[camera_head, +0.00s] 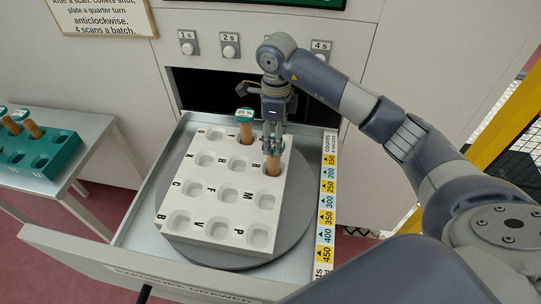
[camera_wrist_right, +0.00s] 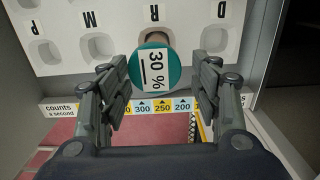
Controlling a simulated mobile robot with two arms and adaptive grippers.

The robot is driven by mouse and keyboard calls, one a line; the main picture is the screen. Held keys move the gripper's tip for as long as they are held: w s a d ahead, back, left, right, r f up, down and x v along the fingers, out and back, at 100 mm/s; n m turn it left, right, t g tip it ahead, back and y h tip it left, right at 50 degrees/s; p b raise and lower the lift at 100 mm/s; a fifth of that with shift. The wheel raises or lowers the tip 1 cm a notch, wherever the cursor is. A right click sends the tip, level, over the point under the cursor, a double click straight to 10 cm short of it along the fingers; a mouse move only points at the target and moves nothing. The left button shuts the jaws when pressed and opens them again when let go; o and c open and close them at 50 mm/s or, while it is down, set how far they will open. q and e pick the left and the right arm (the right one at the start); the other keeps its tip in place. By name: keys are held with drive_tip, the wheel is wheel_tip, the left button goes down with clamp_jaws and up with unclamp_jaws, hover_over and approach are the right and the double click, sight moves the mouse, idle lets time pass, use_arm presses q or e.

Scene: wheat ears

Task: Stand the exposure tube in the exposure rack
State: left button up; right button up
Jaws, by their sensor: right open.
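The exposure rack (camera_head: 207,204) is a white block with lettered square sockets, sitting on a grey turntable. An exposure tube (camera_head: 273,165), tan with a teal cap, stands in a socket of its right column, beneath my right gripper. In the right wrist view its cap (camera_wrist_right: 153,68) reads "30 %" and lies between the fingers, and the socket appears to be the one marked R. My right gripper (camera_wrist_right: 155,95) is open, its fingers apart on either side of the cap. It also shows in the head view (camera_head: 273,128). My left gripper is out of view.
Another capped tube (camera_head: 246,132) stands in the rack's back row. A drawer (camera_head: 140,265) surrounds the turntable (camera_head: 290,225), with a counts strip (camera_head: 328,200) along its right side. A green rack (camera_head: 45,157) with tubes stands on the left table. Numbered buttons (camera_head: 229,50) line the panel behind.

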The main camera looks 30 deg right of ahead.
sight(274, 158)
drive_tip(key=f, duration=0.1)
drive_tip(key=s+f+p, duration=0.1)
drive_tip(key=f, duration=0.1)
drive_tip(key=shift+a+f, duration=0.15)
wheel_tip(274, 158, down, 5)
drive_tip(key=shift+w+r+p, duration=0.15)
drive_tip(key=shift+p, duration=0.85)
drive_tip(key=shift+o, duration=0.5)
drive_tip(key=shift+w+a, duration=0.1)
drive_tip(key=c, duration=0.8)
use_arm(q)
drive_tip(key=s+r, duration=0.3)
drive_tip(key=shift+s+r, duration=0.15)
use_arm(e)
drive_tip(key=shift+r, duration=0.1)
drive_tip(key=shift+c, duration=0.4)
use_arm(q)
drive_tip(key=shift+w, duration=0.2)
use_arm(e)
drive_tip(key=shift+c, duration=0.4)
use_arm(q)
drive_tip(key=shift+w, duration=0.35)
use_arm(e)
drive_tip(key=shift+w, duration=0.1)
drive_tip(key=shift+c, duration=0.5)
drive_tip(key=shift+r, duration=0.1)
